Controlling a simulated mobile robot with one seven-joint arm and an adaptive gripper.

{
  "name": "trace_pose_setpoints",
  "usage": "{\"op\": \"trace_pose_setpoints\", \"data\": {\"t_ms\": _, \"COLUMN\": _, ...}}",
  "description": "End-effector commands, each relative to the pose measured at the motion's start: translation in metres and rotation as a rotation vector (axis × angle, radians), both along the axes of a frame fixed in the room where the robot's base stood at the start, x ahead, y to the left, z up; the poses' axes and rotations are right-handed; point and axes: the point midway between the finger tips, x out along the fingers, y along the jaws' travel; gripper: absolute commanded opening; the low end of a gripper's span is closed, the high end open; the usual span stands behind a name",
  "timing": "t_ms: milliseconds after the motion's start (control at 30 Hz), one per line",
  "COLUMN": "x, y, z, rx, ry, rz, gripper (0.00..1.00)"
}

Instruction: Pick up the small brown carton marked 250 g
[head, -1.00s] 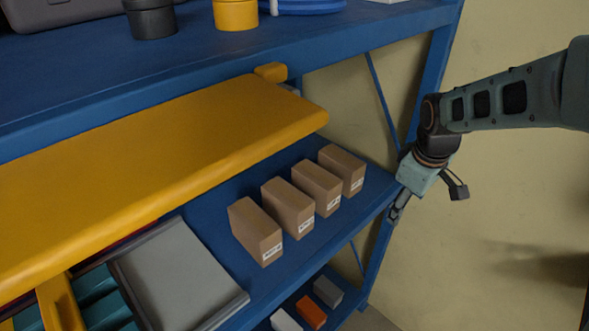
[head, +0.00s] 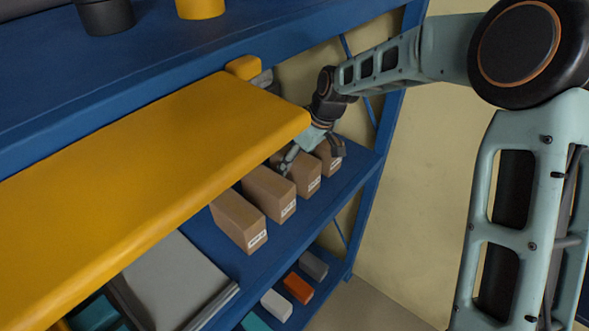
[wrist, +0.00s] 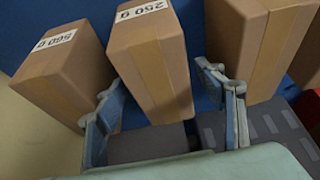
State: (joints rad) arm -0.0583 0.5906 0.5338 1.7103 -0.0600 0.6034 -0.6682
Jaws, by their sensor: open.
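The small brown carton marked 250 g (wrist: 150,65) stands in the middle of the wrist view, its white label at the top edge. My gripper (wrist: 168,105) is open, with one finger at each side of this carton's near end; contact cannot be told. In the head view my gripper (head: 288,160) is over the carton row. The 250 g carton there seems to be the second from the right (head: 308,178), partly hidden by the gripper; labels are too small to read.
A similar carton labelled what looks like 560 g (wrist: 62,70) stands close at left in the wrist view, another (wrist: 255,40) at right. A yellow board (head: 150,190) overhangs the row's left side. A blue shelf (head: 360,160) carries the cartons.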

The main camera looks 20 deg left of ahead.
Motion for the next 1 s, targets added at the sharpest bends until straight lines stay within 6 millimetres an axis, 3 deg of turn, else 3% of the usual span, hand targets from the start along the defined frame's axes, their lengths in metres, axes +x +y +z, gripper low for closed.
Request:
{"op": "trace_pose_setpoints", "data": {"t_ms": 400, "x": 0.005, "y": 0.019, "z": -0.044, "rx": -0.001, "ry": 0.001, "rz": 0.001, "gripper": 0.64}}
{"op": "trace_pose_setpoints", "data": {"t_ms": 1000, "x": 0.006, "y": 0.02, "z": -0.05, "rx": 0.0, "ry": 0.0, "rz": 0.0, "gripper": 0.64}}
